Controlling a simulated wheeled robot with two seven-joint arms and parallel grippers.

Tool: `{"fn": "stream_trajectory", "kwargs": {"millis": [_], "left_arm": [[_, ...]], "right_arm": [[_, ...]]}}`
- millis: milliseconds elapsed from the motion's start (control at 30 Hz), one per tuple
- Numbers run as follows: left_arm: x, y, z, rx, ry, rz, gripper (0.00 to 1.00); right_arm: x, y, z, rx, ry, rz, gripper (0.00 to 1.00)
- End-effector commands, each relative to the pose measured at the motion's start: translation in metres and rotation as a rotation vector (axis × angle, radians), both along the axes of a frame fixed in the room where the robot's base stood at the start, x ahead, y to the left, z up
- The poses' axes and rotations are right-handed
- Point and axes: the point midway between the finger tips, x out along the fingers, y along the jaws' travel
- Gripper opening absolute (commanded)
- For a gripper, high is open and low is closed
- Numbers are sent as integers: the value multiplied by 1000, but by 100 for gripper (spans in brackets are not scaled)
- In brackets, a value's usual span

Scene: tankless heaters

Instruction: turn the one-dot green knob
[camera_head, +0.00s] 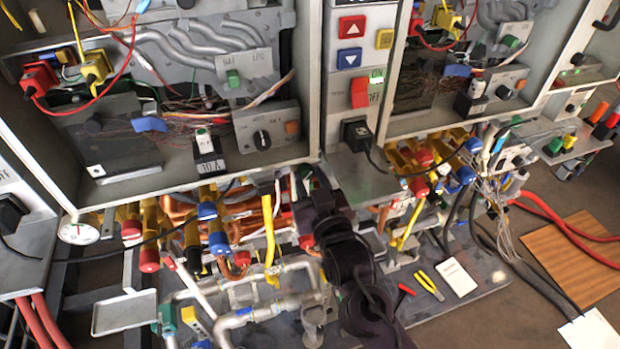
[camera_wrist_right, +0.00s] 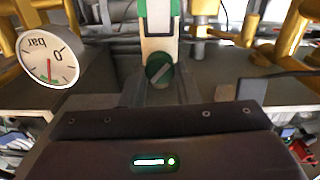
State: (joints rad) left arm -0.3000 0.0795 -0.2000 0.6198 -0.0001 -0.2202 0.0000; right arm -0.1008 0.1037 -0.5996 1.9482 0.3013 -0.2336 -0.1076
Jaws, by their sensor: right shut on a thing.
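In the right wrist view a round green knob (camera_wrist_right: 158,72) with a pale diagonal bar across its face sits below a white and green upright piece. I cannot make out any dot on it. My right gripper (camera_wrist_right: 160,88) is shut on this knob, with a grey finger on each side. In the head view my dark right gripper (camera_head: 315,190) reaches up to the lower edge of the middle cabinet and hides the knob. Another green knob (camera_head: 233,78) is on the SAT/LPG box in the left heater. My left gripper is not in view.
A white round gauge (camera_wrist_right: 48,57) and yellow pipes crowd the right wrist view. In the head view, pipes and valves fill the space below the heaters. Pliers (camera_head: 430,285) and a white card (camera_head: 456,278) lie on the grey panel. A brown board (camera_head: 570,260) lies at right.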

Motion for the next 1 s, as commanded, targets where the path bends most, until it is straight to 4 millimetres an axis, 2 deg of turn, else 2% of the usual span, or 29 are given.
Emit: {"fn": "stream_trajectory", "kwargs": {"millis": [33,67,200,567,1000], "left_arm": [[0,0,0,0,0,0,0],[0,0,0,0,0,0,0],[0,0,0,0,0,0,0],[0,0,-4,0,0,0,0],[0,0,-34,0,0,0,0]], "right_arm": [[0,0,0,0,0,0,5],[0,0,0,0,0,0,31],[0,0,0,1,0,0,49],[-5,-1,-2,2,1,1,50],[-66,-22,-3,2,2,0,50]]}}
